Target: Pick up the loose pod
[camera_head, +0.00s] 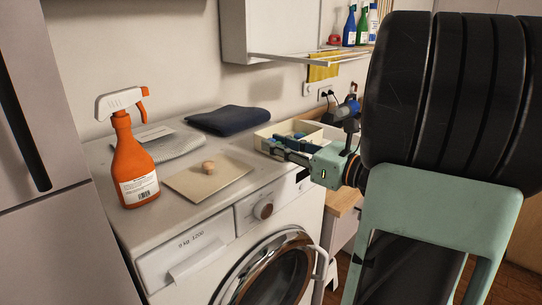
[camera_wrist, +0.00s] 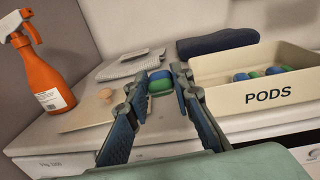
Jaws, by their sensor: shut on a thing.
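The loose pod (camera_wrist: 160,83), blue and green, sits between the fingertips of my gripper (camera_wrist: 158,80) in the wrist view. The fingers are closed on its two sides. I cannot tell whether the pod touches the washing machine's top. In the head view my gripper (camera_head: 276,147) reaches in from the right over the machine's top, in front of the cream box; the held pod is not clear there. The cream box marked PODS (camera_wrist: 262,96) stands right of my gripper in the wrist view, with several blue-green pods inside.
An orange spray bottle (camera_head: 133,160) stands at the left on the washing machine (camera_head: 225,227). A beige board (camera_head: 190,185) with a small round tan thing (camera_head: 209,174), a grey cloth (camera_head: 172,145) and a dark folded towel (camera_head: 228,120) lie on top.

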